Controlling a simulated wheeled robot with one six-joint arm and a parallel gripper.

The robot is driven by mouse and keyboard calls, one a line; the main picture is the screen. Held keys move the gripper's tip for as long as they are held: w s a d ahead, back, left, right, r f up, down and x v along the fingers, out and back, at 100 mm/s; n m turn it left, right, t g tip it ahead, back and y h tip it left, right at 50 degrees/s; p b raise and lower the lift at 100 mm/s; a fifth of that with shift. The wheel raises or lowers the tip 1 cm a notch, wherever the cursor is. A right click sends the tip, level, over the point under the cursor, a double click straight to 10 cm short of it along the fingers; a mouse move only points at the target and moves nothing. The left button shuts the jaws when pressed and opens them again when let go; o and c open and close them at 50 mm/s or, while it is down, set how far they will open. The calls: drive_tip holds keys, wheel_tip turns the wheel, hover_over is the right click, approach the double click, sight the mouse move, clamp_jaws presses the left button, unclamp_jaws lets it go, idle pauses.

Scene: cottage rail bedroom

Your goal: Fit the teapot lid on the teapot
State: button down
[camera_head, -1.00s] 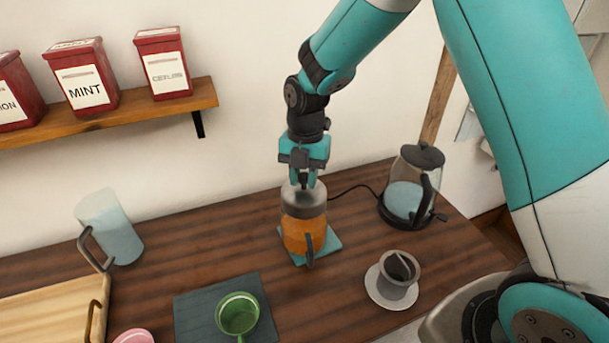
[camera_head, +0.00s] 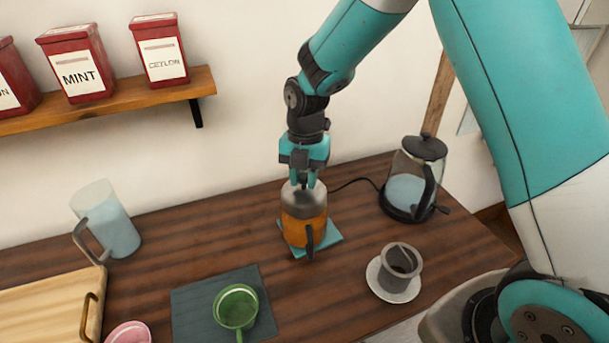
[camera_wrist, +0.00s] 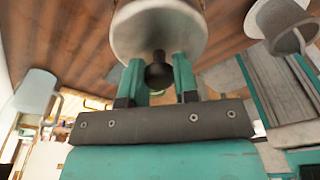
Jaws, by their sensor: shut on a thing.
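The teapot (camera_head: 304,231) is a glass pot with orange tea and a dark handle facing the front. It stands on a teal mat (camera_head: 328,234). My gripper (camera_head: 303,184) is directly above it, pointing down. The gripper is shut on the dark knob of the grey teapot lid (camera_head: 301,199). In the wrist view the lid (camera_wrist: 160,32) is a pale disc, with its knob between the two fingers (camera_wrist: 158,74). The lid is at the teapot's mouth; I cannot tell whether it is fully seated. The rim is hard to make out.
A glass kettle (camera_head: 407,190) stands to the right, a grey cup on a saucer (camera_head: 391,283) in front right. A glass jug (camera_head: 113,222) and wooden tray (camera_head: 40,304) are left. A shelf (camera_head: 150,98) holds red tins.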

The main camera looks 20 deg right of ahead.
drive_tip(key=shift+f, duration=0.25)
idle(0.3)
drive_tip(key=c, duration=0.8)
unclamp_jaws()
drive_tip(key=r+b, duration=0.1)
drive_tip(key=r, duration=0.4)
drive_tip(key=w+r+b, duration=0.1)
drive_tip(key=r, duration=0.5)
drive_tip(key=d+r+b, duration=0.1)
drive_tip(key=r, duration=0.5)
drive_tip(key=shift+w+d+r, duration=0.1)
drive_tip(key=shift+w+r, duration=0.1)
drive_tip(key=shift+w, duration=0.15)
drive_tip(key=s+a+f+m+y, duration=0.1)
drive_tip(key=s+a+m, duration=0.1)
drive_tip(key=s+m, duration=0.5)
drive_tip(key=s+a+m+y, duration=0.1)
drive_tip(key=s+m, duration=0.6)
drive_tip(key=s, duration=0.3)
drive_tip(key=s+a+f+m+t+y, duration=0.1)
drive_tip(key=s+a+m, duration=0.1)
drive_tip(key=s+m, duration=0.5)
drive_tip(key=shift+s+a+f+m, duration=0.2)
drive_tip(key=shift+s, duration=0.45)
drive_tip(key=shift+s+a+f+m, duration=0.15)
drive_tip(key=shift+s+m, duration=0.05)
drive_tip(key=shift+s, duration=0.4)
